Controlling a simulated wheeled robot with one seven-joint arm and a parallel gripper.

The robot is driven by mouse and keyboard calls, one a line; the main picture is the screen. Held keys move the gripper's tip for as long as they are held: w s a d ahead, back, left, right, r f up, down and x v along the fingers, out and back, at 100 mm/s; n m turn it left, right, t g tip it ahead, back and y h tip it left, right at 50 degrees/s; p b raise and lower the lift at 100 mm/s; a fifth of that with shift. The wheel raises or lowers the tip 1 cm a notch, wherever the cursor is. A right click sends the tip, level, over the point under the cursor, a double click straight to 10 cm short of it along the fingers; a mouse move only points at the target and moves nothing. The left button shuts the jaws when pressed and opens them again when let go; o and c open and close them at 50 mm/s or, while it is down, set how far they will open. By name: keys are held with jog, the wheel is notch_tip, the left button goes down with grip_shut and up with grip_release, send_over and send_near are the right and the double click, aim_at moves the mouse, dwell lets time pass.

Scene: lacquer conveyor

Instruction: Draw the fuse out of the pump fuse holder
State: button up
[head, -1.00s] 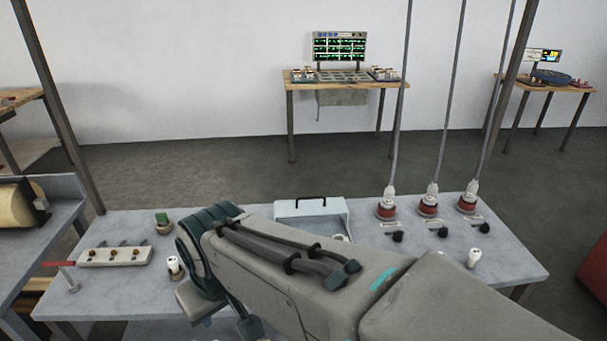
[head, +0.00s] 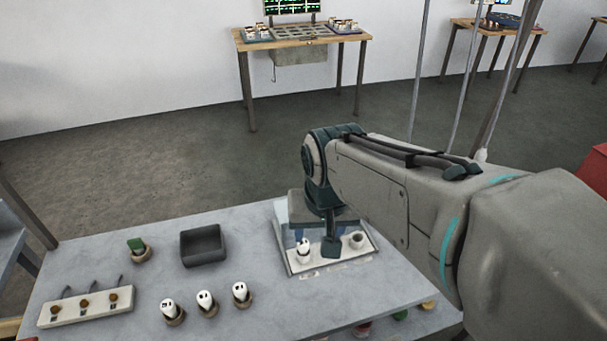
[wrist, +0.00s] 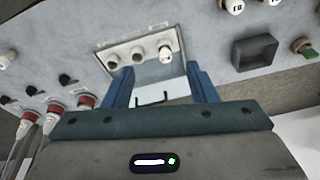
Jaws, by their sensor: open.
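My gripper (wrist: 158,68) is open and empty, its two blue fingers apart on either side of a pale box panel. In the head view my gripper (head: 325,235) hangs over that box (head: 290,268) and hides part of it. A white fuse (head: 303,246) stands upright in a holder at the box's left side. It shows at the right of the row in the wrist view (wrist: 165,53), beyond the fingertips and apart from them. An empty-looking holder (head: 357,240) is at the box's right. I cannot read which holder is the pump's.
Several white fuses stand in brown holders, one here (head: 205,301). A dark open bin (head: 202,245), a green-topped piece (head: 137,246) and a white block with knobs (head: 85,305) share the table. Red-based cable plugs (wrist: 87,101) stand nearby.

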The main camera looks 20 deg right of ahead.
jog(key=w+f+m+g, duration=0.2)
jog(key=w+f+m, duration=0.1)
jog(key=w+m, duration=0.75)
jog(key=p, duration=0.1)
send_near(303, 250)
jog(key=f, duration=0.2)
jog(key=w+f, duration=0.1)
jog(key=f, duration=0.2)
jog(key=w+f, duration=0.1)
jog(key=f, duration=0.1)
jog(key=shift+d+f, duration=0.25)
jog(key=shift+f, duration=0.15)
jog(key=shift+c, duration=0.3)
jog(key=shift+r, duration=0.1)
grip_shut()
